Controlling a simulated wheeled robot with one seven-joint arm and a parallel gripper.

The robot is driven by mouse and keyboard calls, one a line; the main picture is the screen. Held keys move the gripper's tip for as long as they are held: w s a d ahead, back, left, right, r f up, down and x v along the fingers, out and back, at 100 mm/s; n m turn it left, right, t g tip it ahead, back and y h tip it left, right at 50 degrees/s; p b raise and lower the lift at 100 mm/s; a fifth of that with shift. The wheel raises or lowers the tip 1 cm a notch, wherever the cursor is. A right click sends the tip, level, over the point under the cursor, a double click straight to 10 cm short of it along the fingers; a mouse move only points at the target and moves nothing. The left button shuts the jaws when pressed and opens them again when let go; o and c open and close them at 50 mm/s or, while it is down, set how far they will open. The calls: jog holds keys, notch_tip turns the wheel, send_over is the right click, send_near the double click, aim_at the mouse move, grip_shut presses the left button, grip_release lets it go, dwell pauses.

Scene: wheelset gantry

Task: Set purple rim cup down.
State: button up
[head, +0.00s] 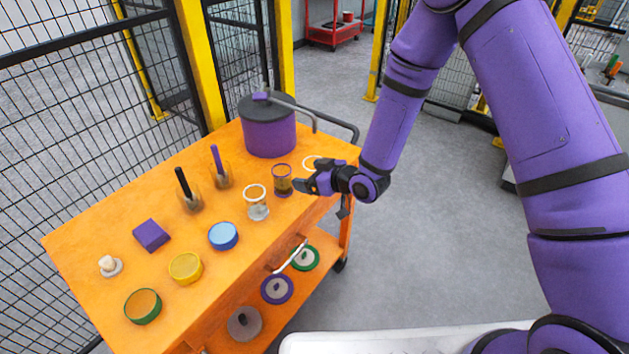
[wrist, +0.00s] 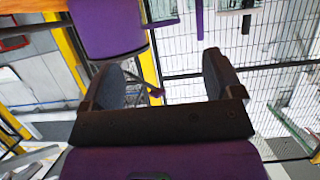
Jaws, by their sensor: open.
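The purple rim cup (head: 283,181) is a clear glass with a purple rim and dark yellowish contents. It stands upright on the orange cart top (head: 180,226), near its right edge. My gripper (head: 304,185) is just right of the cup in the head view, its fingertips close to the cup's side. I cannot tell whether they touch it. In the wrist view, the two dark fingers of my gripper (wrist: 160,75) are spread apart, and no cup shows between them.
A purple canister (head: 268,127) with a spout stands at the back. Tumblers, round tins and a purple block (head: 151,235) fill the left side.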

jog(key=shift+s+d, duration=0.15)
jog(key=shift+d, duration=0.1)
jog(key=shift+r, duration=0.1)
jog(key=w+d+r+m+h, duration=0.25)
jog(key=d+r+h, duration=0.25)
jog(key=d+r, duration=0.7)
jog(key=s+d+r+m+h, duration=0.1)
jog(key=s+d+r+h, duration=0.2)
jog(key=r, duration=0.4)
jog(key=s+d+r+m+h, duration=0.1)
jog(key=s+d+r, duration=0.2)
jog(key=d+r, duration=0.3)
jog(key=s+d+r+m+g, duration=0.1)
jog(key=s+d+r+m, duration=0.1)
jog(key=s, duration=0.7)
jog(key=s+d+r+m+g+h, duration=0.1)
jog(key=s+d+r, duration=0.3)
jog(key=s, duration=0.5)
jog(key=s+d+r+m+g, duration=0.1)
jog(key=s+d+r+m, duration=0.2)
jog(key=s+r, duration=0.3)
jog(key=s, duration=0.3)
jog(key=shift+s+d+h, duration=0.15)
jog(key=shift+s+h, duration=0.1)
jog(key=shift+h, duration=0.15)
